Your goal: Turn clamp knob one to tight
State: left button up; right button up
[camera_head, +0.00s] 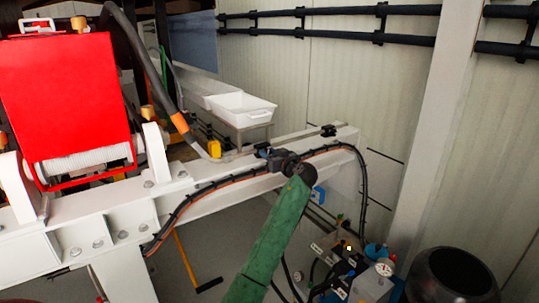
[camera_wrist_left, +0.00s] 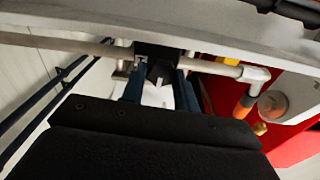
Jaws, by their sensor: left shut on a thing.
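The clamp (camera_head: 270,154) is a dark grey-blue block on the white beam, right of the picture's middle. My left gripper (camera_head: 290,164), at the end of a green-sleeved arm, is up against it and hides much of it. In the left wrist view the dark clamp knob (camera_wrist_left: 158,73) sits between the two blue-grey fingers of my left gripper (camera_wrist_left: 160,92), which is shut on it. The knob's exact turn angle is hard to read. My right gripper is not in view.
The white beam (camera_head: 120,215) carries black and orange hoses (camera_head: 195,200). A red reel unit (camera_head: 65,95) stands left, and a white tray (camera_head: 240,108) behind. Below right are gauges and fittings (camera_head: 375,280) and a black drum (camera_head: 450,275). A yellow-handled tool (camera_head: 185,260) is below the beam.

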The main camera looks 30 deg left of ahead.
pick_arm(q)
jog(key=shift+m, duration=0.3)
jog(key=m, duration=0.2)
jog(key=shift+m, duration=0.4)
jog(key=shift+w+m, duration=0.1)
jog(key=shift+m, duration=0.7)
jog(key=shift+d+m+p, duration=0.1)
jog(key=shift+m+p, duration=0.4)
jog(key=shift+m, duration=0.5)
jog(key=m+p, duration=0.1)
jog(key=m, duration=0.1)
jog(key=shift+m, duration=0.3)
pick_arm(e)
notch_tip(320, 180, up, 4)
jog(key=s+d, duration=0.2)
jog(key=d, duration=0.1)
pick_arm(q)
jog(key=m+p, duration=0.3)
jog(key=m, duration=0.1)
jog(key=shift+w, duration=0.1)
jog(key=shift+f+m+p, duration=0.2)
jog(key=shift+m+p, duration=0.85)
jog(key=shift+m, duration=0.95)
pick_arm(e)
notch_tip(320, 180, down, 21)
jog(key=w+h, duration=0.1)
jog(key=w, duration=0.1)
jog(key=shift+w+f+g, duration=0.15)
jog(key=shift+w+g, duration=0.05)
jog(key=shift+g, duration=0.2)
